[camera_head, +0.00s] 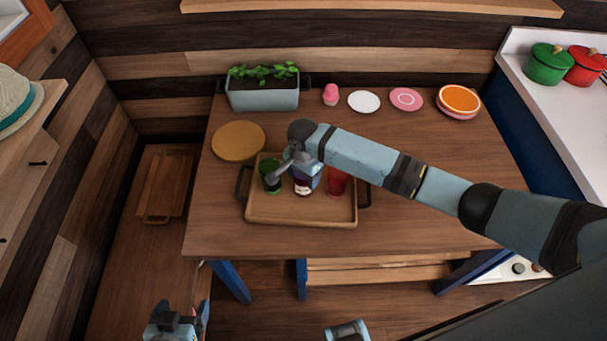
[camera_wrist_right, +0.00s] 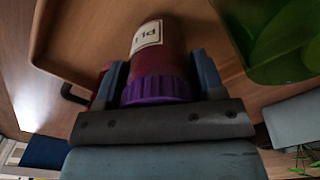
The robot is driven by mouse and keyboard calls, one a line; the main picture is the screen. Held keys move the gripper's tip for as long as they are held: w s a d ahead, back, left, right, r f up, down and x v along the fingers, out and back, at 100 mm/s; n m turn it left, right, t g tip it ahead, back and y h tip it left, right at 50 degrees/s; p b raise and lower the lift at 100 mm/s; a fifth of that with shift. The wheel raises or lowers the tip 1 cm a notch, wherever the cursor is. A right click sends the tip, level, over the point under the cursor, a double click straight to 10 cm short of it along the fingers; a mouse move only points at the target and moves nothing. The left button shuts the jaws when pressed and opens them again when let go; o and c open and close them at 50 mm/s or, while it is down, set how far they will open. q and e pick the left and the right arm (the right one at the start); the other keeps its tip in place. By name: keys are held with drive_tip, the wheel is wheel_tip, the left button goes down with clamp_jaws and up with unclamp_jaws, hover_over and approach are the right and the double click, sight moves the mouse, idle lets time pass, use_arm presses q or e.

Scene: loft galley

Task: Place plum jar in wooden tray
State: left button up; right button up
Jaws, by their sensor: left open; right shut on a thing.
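The plum jar (camera_wrist_right: 158,60), dark red with a purple lid and a pale label, is between the fingers of my right gripper (camera_wrist_right: 160,85) in the right wrist view. The fingers are shut on it near the lid. In the head view the jar (camera_head: 302,187) is mostly hidden by my right gripper (camera_head: 305,177), inside the outline of the wooden tray (camera_head: 300,216). I cannot tell if the jar touches the tray floor. The tray has dark side handles. My left gripper (camera_head: 177,325) is low at the bottom left, open, away from the table.
A green container (camera_head: 270,174) stands left of the jar in the tray, and a red cup (camera_head: 337,184) right of it. A round wooden board (camera_head: 238,140), a planter (camera_head: 263,92), plates (camera_head: 364,102) and a pink item (camera_head: 331,94) stand behind.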

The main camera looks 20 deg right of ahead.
drive_tip(key=o, duration=1.1)
drive_tip(key=shift+o, duration=0.2)
wheel_tip(320, 180, up, 12)
drive_tip(key=shift+r+p, duration=0.1)
drive_tip(key=shift+p, duration=0.2)
drive_tip(key=s+a+f+n+t+y, duration=0.55)
drive_tip(key=s+f+n, duration=0.2)
drive_tip(key=s, duration=0.35)
drive_tip(key=s+d+f+n+t, duration=0.1)
drive_tip(key=s, duration=0.1)
drive_tip(key=s+d+f+n+t, duration=0.1)
drive_tip(key=s+f, duration=0.1)
drive_tip(key=s+d+f+n+t+h, duration=0.1)
drive_tip(key=s+d+f, duration=0.1)
drive_tip(key=s, duration=0.1)
drive_tip(key=shift+d+t, duration=0.1)
drive_tip(key=shift+t, duration=0.15)
drive_tip(key=s+d+f+n+t+h, duration=0.1)
drive_tip(key=s+d+n+t, duration=0.1)
drive_tip(key=s, duration=0.4)
drive_tip(key=shift+s+d+n, duration=0.4)
drive_tip(key=shift+d+n, duration=0.45)
drive_tip(key=shift+d, duration=0.35)
